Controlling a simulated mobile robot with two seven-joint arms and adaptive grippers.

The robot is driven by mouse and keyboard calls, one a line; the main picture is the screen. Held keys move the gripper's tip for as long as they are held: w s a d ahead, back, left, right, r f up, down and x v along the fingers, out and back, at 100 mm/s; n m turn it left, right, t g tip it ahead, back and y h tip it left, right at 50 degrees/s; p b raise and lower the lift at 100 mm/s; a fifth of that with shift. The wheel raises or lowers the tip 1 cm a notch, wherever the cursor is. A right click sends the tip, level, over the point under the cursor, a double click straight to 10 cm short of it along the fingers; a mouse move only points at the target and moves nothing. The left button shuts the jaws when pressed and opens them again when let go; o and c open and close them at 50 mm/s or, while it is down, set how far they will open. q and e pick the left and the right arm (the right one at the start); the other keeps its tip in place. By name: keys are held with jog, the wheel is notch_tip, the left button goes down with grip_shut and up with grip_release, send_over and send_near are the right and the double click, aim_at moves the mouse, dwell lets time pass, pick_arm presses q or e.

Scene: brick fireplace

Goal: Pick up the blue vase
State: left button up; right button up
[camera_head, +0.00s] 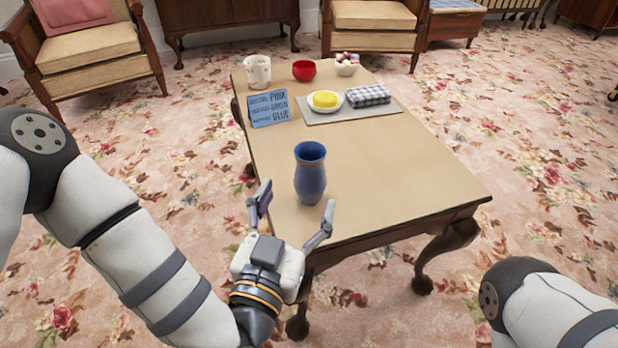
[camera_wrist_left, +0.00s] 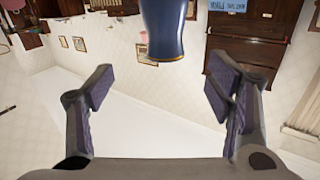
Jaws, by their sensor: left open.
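The blue vase (camera_head: 310,176) stands upright on the near half of the wooden table (camera_head: 405,185). My left gripper (camera_head: 292,212) is open and empty at the table's near left edge, just short of the vase, with its fingers pointing toward it. In the left wrist view the vase (camera_wrist_left: 163,28) shows at the top centre, beyond the spread fingertips of my left gripper (camera_wrist_left: 158,88). The fingers do not touch it. Part of my right arm shows at the lower right of the head view, but its gripper is out of view.
A blue lettered sign (camera_head: 268,109) stands behind the vase. Farther back are a white mug (camera_head: 257,72), a red bowl (camera_head: 304,70), a small bowl of items (camera_head: 347,66), a plate with something yellow (camera_head: 325,101) and a checkered cloth (camera_head: 368,96). The table's right half near the vase is clear.

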aim_at(306, 171)
pick_arm(q)
jog(key=b+x, duration=0.1)
jog(key=x, duration=0.2)
jog(key=b+x, duration=0.1)
jog(key=x, duration=0.2)
jog(key=f+b+x, duration=0.1)
jog(key=x, duration=0.3)
jog(key=shift+w+a+b, duration=0.2)
jog(key=shift+a+b, duration=0.15)
jog(key=shift+a, duration=0.05)
jog(key=shift+w+d+r, duration=0.2)
jog(key=shift+w+r, duration=0.05)
jog(key=shift+w, duration=0.15)
jog(key=c, duration=1.4)
pick_arm(e)
jog(key=f, duration=0.1)
jog(key=s+f, duration=0.1)
jog(key=f, duration=0.1)
jog(key=shift+s+f+g, duration=0.2)
jog(key=shift+s+g, duration=0.1)
jog(key=shift+s, duration=0.1)
